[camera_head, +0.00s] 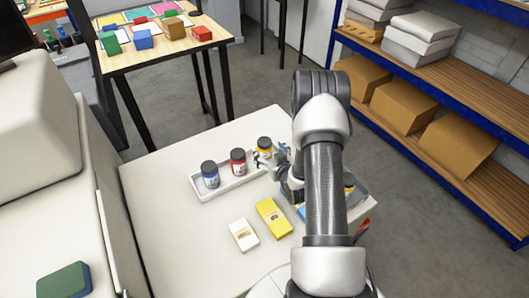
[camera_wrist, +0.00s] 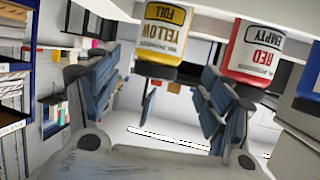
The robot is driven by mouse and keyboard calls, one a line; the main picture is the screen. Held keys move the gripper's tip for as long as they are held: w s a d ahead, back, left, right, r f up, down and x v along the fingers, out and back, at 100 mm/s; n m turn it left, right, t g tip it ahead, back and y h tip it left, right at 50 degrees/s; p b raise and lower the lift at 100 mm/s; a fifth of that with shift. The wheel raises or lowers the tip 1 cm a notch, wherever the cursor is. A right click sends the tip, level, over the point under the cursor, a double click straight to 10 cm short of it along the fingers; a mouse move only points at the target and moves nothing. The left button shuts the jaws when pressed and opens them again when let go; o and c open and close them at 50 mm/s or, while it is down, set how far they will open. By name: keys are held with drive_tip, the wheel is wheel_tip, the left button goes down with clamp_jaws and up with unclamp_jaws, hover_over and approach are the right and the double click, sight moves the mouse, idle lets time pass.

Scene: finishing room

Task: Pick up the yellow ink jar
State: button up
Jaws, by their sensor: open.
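The yellow ink jar (camera_head: 264,145), with a dark lid, stands at the right end of a white tray (camera_head: 229,185). My gripper (camera_head: 268,160) is beside it, partly covering its lower part. In the wrist view the jar (camera_wrist: 164,30) appears upside down, labelled YELLOW and FULL. It shows above the gap between the two spread fingers of my gripper (camera_wrist: 155,98), with nothing held. A red jar (camera_head: 238,162), labelled RED and EMPTY in the wrist view (camera_wrist: 258,45), and a blue jar (camera_head: 210,174) share the tray.
A yellow box (camera_head: 273,218) and a white box (camera_head: 243,235) lie on the table (camera_head: 165,225) in front of the tray. Another yellow-banded jar (camera_head: 349,184) is mostly hidden behind my arm. Shelves with cartons (camera_head: 400,105) stand at the right. The table's left front is clear.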

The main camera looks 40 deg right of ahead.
sight(267, 149)
drive_tip(key=shift+b+x, duration=0.75)
drive_tip(key=shift+x, duration=2.4)
drive_tip(key=shift+s+d+f, duration=0.1)
drive_tip(key=shift+d+f, duration=0.05)
drive_tip(key=shift+f, duration=0.05)
drive_tip(key=c, duration=1.3)
drive_tip(key=shift+c, duration=0.7)
drive_tip(key=shift+r, duration=0.15)
